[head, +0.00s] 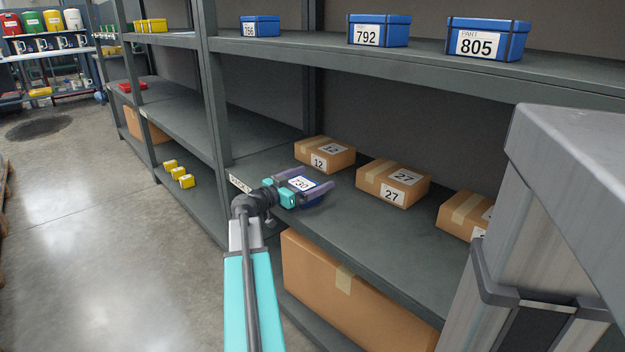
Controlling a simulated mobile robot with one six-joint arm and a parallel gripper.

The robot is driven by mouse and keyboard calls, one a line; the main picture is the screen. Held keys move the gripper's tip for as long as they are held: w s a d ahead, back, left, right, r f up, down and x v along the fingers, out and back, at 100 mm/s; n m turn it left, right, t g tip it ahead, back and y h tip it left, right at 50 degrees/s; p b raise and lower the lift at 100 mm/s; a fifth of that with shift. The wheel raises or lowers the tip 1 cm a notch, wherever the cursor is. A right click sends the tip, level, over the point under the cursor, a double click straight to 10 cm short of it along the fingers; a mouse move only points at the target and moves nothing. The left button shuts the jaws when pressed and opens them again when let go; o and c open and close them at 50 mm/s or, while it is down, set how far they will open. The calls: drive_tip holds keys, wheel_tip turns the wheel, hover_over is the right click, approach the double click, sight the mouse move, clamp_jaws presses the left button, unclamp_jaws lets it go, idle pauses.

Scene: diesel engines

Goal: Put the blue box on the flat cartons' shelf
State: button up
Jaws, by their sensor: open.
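A blue box (310,202) with a white label reading 730 sits at the front of the middle shelf (350,230), partly hidden by my gripper. My gripper (316,186) is open, with its purple fingers at the box, one on its far side and one on its near right side. Whether the fingers touch the box I cannot tell. Flat brown cartons stand behind and to the right on the same shelf: one labelled 12 (325,153), one labelled 27 (393,183) and one at the right (460,213), partly hidden.
Blue boxes 756 (260,27), 792 (379,30) and 805 (487,40) stand on the shelf above. A large carton (345,295) is below. A grey metal column (560,190) blocks the right. Shelf uprights (212,90) stand at left; open floor (90,240) lies left.

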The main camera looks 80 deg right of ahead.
drive_tip(key=p+v, duration=0.2)
drive_tip(key=v, duration=1)
drive_tip(key=shift+s, duration=0.1)
drive_tip(key=shift+a, duration=0.1)
idle(0.4)
